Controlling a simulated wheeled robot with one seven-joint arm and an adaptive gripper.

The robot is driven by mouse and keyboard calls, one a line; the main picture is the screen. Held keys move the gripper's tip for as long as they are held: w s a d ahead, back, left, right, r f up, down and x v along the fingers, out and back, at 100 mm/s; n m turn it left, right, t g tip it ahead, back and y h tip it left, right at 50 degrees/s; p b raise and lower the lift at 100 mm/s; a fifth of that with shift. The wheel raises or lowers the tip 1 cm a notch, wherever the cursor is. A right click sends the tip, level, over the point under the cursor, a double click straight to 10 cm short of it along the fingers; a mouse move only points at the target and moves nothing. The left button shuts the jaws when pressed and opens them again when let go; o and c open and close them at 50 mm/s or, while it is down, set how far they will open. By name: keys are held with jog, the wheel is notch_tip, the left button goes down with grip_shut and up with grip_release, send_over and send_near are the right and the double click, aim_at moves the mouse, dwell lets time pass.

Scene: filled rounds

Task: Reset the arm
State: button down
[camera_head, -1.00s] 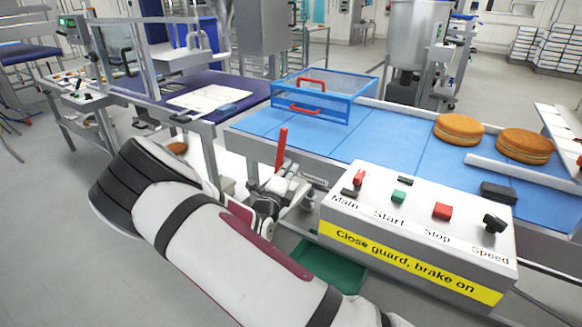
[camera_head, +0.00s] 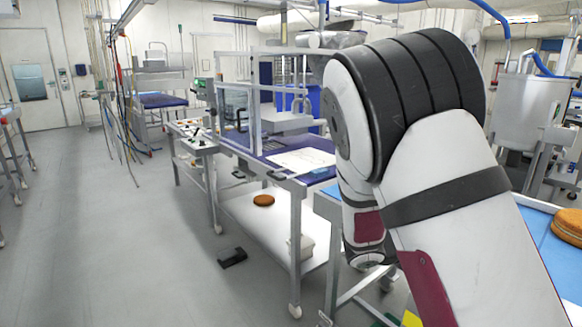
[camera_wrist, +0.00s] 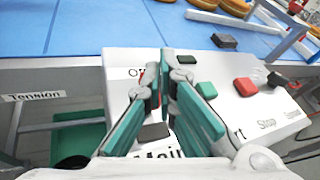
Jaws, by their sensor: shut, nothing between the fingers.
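In the wrist view my gripper (camera_wrist: 165,105) is shut and empty, its teal-padded fingers meeting in front of the white control box (camera_wrist: 125,65). The fingers hide part of the box's labels and the switch between them. A green button (camera_wrist: 206,90) and a red button (camera_wrist: 245,87) show just right of the fingers. In the head view my arm stands bent and raised across the right half. Its wrist and gripper are not visible there, and the arm hides most of the conveyor.
The blue conveyor belt (camera_wrist: 100,25) lies behind the box, with a black block (camera_wrist: 224,40) at its edge. A green bin (camera_wrist: 78,140) stands low at left. In the head view, a bench (camera_head: 285,145) stands left of my arm, and a black object (camera_head: 232,257) lies on the open floor.

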jog(key=s+a+r+m+g+y, duration=0.1)
jog(key=s+r+m+g+y, duration=0.15)
jog(key=s+m, duration=0.5)
jog(key=s+a+r+m+g+y, duration=0.1)
jog(key=s+a+r+m+y, duration=0.2)
jog(key=s+m, duration=0.45)
jog(key=s+a+r+m+t+y, duration=0.2)
jog(key=s+a+m+y, duration=0.2)
jog(key=s+a, duration=0.2)
jog(key=s+a+r+m+t+y, duration=0.2)
jog(key=s+a+r+m+y, duration=0.1)
jog(key=s, duration=0.5)
jog(key=a+m+y, duration=0.1)
jog(key=a+m, duration=0.1)
jog(key=a, duration=0.1)
jog(key=shift+s+r+y+p, duration=0.25)
jog(key=shift+s+y+p, duration=0.1)
jog(key=shift+p, duration=0.05)
